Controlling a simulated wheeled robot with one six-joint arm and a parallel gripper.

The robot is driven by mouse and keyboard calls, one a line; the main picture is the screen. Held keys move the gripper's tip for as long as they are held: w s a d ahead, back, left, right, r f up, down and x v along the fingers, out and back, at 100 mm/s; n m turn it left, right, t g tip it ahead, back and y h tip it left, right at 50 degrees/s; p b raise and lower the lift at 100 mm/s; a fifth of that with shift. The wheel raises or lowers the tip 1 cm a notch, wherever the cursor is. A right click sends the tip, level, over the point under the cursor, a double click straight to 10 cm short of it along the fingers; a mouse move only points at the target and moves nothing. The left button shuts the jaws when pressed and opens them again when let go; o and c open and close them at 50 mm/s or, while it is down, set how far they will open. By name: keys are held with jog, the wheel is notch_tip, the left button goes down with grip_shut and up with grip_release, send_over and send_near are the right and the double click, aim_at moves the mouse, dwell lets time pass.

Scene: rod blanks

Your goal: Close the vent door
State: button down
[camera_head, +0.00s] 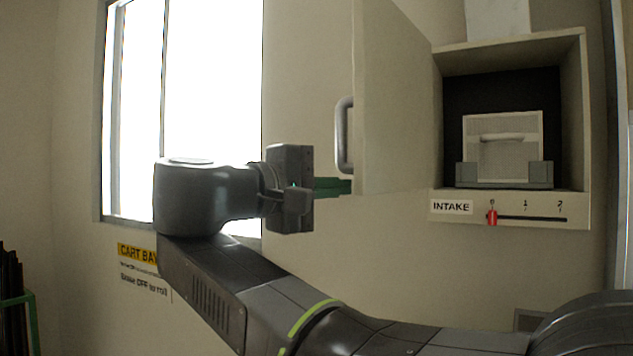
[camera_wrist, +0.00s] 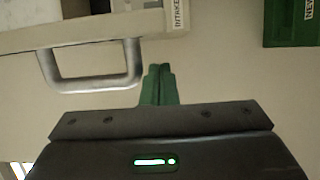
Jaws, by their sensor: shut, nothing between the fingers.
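The vent door (camera_head: 395,100) is a beige panel standing open at the left side of the intake box (camera_head: 585,130). A grey bar handle (camera_head: 342,135) is on the door's left-facing side. My gripper (camera_head: 348,186) has green fingers, shut and empty, at the door's lower edge just below the handle. In the wrist view, the fingertips (camera_wrist: 160,72) are just right of the handle (camera_wrist: 92,84). I cannot tell whether they touch the door. Inside the box sits a light filter-like panel (camera_head: 502,135) with a handle, in a grey holder (camera_head: 505,175).
The box front has an INTAKE label (camera_head: 452,207) and a slider scale with a red marker (camera_head: 492,217) at 0. A bright window (camera_head: 190,90) is at left, above a CART BAY sign (camera_head: 137,253). A green rack (camera_head: 28,310) with dark rods stands at lower left.

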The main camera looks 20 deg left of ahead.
jog(key=shift+s+d, duration=0.15)
jog(key=shift+d, duration=0.4)
jog(key=shift+s+d, duration=0.15)
jog(key=shift+d, duration=0.4)
jog(key=shift+d, duration=0.1)
